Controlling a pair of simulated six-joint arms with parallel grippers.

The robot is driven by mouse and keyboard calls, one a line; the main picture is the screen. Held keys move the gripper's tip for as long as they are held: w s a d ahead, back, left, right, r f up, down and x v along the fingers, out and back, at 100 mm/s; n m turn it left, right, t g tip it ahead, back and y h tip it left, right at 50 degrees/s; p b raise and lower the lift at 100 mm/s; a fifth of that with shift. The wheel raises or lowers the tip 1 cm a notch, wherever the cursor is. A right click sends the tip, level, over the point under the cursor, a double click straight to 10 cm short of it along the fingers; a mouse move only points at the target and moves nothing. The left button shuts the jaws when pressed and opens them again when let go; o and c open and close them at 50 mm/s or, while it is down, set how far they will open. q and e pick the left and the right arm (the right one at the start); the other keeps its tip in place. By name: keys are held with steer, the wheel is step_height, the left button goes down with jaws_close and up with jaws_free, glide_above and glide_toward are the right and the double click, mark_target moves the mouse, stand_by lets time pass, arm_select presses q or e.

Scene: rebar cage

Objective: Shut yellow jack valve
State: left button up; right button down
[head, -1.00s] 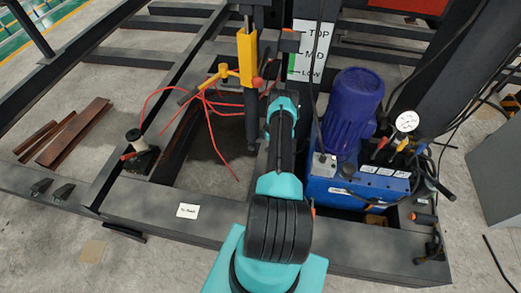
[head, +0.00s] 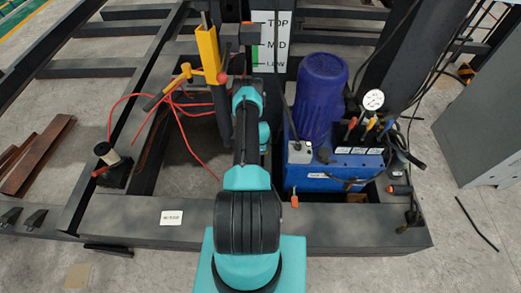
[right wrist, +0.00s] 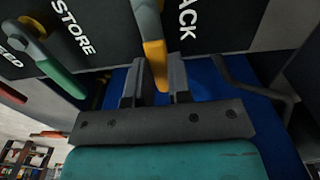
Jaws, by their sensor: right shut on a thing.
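The yellow jack valve handle (right wrist: 155,62) hangs below the dark panel beside the word "JACK" in the right wrist view. The two fingers of my right gripper (right wrist: 156,88) stand on either side of it, shut on its lower end. In the head view the right gripper is hidden by an arm, and I cannot see this handle for certain. My left gripper is not in view.
A green handle (right wrist: 58,72) hangs left of the yellow one. The blue power unit (head: 320,100) stands close to the arm's right, with a gauge (head: 373,99). Red hoses (head: 190,140) and a yellow cylinder (head: 207,55) are to the left.

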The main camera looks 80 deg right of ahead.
steer(key=shift+a+f+m, duration=0.1)
steer(key=shift+a+m, duration=0.05)
steer(key=shift+m, duration=0.15)
steer(key=c, duration=1)
jaws_free()
steer(key=shift+c, duration=0.2)
step_height(320, 180, up, 18)
steer(key=shift+f, duration=0.25)
steer(key=shift+w, duration=0.1)
